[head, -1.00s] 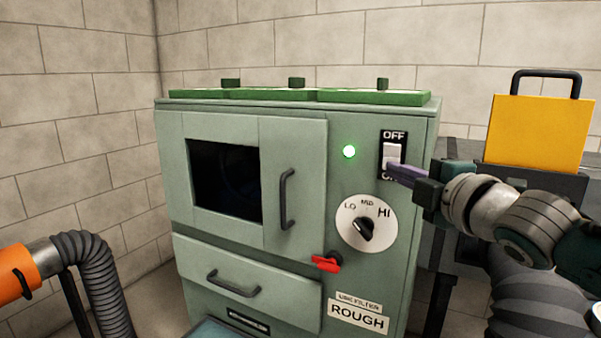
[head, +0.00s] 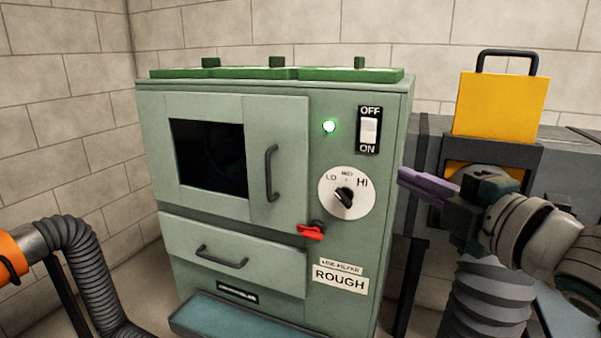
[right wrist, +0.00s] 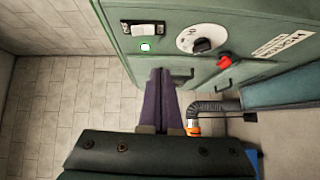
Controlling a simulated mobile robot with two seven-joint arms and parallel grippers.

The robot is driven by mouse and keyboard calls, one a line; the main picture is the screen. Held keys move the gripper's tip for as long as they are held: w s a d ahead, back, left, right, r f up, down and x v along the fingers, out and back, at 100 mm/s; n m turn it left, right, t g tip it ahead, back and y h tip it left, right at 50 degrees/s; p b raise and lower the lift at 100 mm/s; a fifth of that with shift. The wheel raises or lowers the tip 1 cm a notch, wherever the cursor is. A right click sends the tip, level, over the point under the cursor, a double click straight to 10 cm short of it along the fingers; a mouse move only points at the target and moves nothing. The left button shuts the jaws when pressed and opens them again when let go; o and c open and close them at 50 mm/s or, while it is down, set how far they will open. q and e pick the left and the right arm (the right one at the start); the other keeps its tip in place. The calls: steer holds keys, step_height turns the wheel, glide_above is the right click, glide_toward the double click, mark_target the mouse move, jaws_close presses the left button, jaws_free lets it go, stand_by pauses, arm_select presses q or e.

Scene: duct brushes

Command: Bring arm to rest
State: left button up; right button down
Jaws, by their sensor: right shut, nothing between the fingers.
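My right gripper (head: 428,187) is at the right of the head view, beside the green cabinet (head: 350,285) and apart from it. Its purple fingers are closed together with nothing between them. In the right wrist view the right gripper (right wrist: 160,97) points toward the cabinet front, its fingers side by side. The white rocker switch (head: 369,131) sits between the OFF and ON labels, with a lit green lamp (head: 329,127) to its left. The switch also shows in the right wrist view (right wrist: 146,29). My left gripper is not in view.
A dial (head: 345,196) and a red lever (head: 311,232) are on the cabinet front. A dark grey unit with a yellow handled panel (head: 497,105) stands behind my right arm. A grey corrugated hose (head: 82,265) is at lower left.

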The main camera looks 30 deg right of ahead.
steer(key=shift+s, duration=0.15)
stand_by(0.4)
steer(key=s+a+r+m+g+y+p, duration=0.1)
steer(key=s+a+r+m+g+p, duration=0.3)
steer(key=s+a+m+g+p, duration=0.5)
steer(key=s+a+r+m+g+p, duration=0.4)
steer(key=s+a+m+g+p, duration=0.15)
steer(key=s+p, duration=0.7)
step_height(320, 180, up, 35)
steer(key=p, duration=3.3)
steer(key=shift+s+t+p, duration=0.35)
